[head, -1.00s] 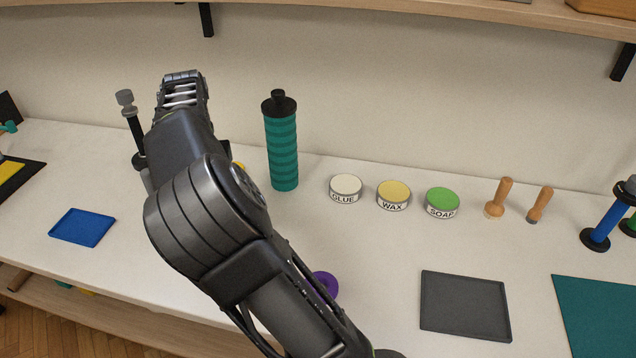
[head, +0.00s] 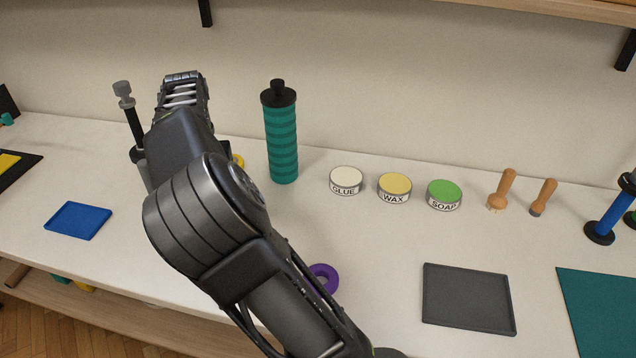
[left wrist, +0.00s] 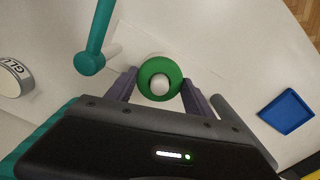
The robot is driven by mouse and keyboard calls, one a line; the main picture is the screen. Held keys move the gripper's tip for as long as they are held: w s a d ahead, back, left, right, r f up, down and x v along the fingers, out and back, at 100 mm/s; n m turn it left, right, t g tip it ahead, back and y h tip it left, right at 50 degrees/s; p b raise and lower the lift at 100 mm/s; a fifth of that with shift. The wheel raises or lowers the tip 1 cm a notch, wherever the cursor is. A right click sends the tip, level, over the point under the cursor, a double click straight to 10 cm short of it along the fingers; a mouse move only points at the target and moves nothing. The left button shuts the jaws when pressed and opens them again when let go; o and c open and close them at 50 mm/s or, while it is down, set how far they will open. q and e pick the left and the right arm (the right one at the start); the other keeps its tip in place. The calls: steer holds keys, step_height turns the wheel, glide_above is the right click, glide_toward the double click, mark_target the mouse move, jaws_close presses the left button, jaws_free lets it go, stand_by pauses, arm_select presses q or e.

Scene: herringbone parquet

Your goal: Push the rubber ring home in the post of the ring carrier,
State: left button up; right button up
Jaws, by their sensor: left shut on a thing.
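In the left wrist view, my left gripper (left wrist: 160,90) is shut on a green ring (left wrist: 147,69), one finger on each side. A pale rounded end (left wrist: 159,85), perhaps the post, shows inside the ring's hole. I cannot tell how deep the ring sits. A teal rod with a round end (left wrist: 90,62) stands beside it; I cannot tell whether it belongs to the ring carrier. In the head view my left arm covers the gripper, the ring and whatever is beneath. A bit of yellow (head: 238,161) shows at the arm's edge. My right gripper is not in view.
A teal ribbed bottle (head: 281,140) stands right of my arm. Tins of glue (head: 346,181), wax (head: 394,188) and soap (head: 444,195) stand further right. A blue tray (head: 78,220) lies left, a purple ring (head: 324,276) near the front, a grey tray (head: 468,298) front right.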

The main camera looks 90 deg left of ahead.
arm_select(q)
steer(key=shift+f+b, duration=0.6)
steer(key=shift+f, duration=0.2)
steer(key=o, duration=1.4)
steer(key=shift+o, duration=0.2)
steer(key=shift+r, duration=0.5)
step_height(320, 180, up, 7)
steer(key=p, duration=0.5)
steer(key=shift+f, duration=0.1)
